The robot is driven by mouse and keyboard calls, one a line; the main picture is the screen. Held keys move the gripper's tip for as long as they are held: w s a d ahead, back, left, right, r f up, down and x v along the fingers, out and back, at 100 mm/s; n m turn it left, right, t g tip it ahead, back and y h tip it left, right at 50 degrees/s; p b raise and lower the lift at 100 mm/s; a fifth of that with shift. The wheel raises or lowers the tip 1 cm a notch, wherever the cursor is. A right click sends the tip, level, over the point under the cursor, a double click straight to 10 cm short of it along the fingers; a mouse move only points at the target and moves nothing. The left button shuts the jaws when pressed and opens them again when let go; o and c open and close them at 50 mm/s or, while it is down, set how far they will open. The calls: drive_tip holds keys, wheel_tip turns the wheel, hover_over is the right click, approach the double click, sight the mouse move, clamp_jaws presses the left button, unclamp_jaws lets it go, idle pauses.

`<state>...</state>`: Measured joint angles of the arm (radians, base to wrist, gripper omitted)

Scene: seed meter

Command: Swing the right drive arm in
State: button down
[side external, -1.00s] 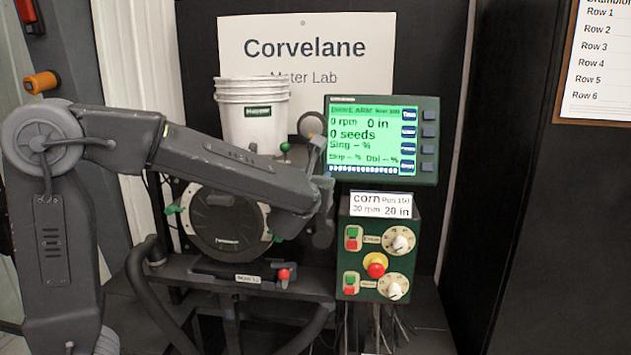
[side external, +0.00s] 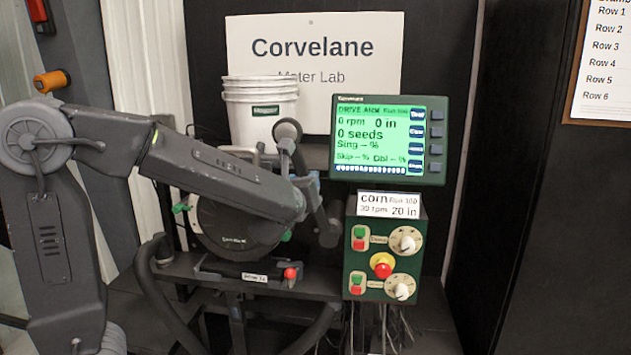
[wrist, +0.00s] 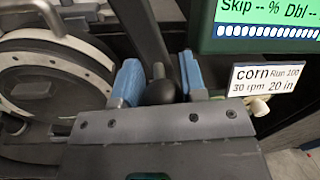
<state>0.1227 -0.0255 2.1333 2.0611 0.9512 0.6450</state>
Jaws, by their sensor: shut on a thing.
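In the wrist view, my gripper (wrist: 158,80) has its two blue finger pads on either side of a dark round knob (wrist: 162,92), shut on it. A dark bar (wrist: 147,38) rises just behind the knob. I cannot tell whether the bar and knob are one piece. The round seed meter (wrist: 50,75) with its pale rim lies to the left of the fingers. In the side view, the meter (side external: 235,228) is partly covered by my forearm. My fingertips and the held knob cannot be made out there.
The monitor (side external: 388,140) reads "DRIVE ARM", 0 rpm and 0 seeds. The green control box (side external: 383,245) with dials and buttons stands below it, close on the right. A white bucket (side external: 262,112) is behind my arm. A red knob (side external: 290,273) sits on the front rail.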

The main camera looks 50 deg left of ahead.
drive_tip(key=s+a+f+n+y, duration=0.1)
drive_tip(key=s+a+f+n, duration=0.2)
drive_tip(key=f+n, duration=0.4)
drive_tip(key=s+a+f+n, duration=0.3)
drive_tip(key=f+n, duration=0.4)
drive_tip(key=shift+s+a+n+y, duration=0.3)
drive_tip(key=shift+s+n+y, duration=0.05)
drive_tip(key=shift+n+y, duration=0.05)
drive_tip(key=c, duration=0.8)
unclamp_jaws()
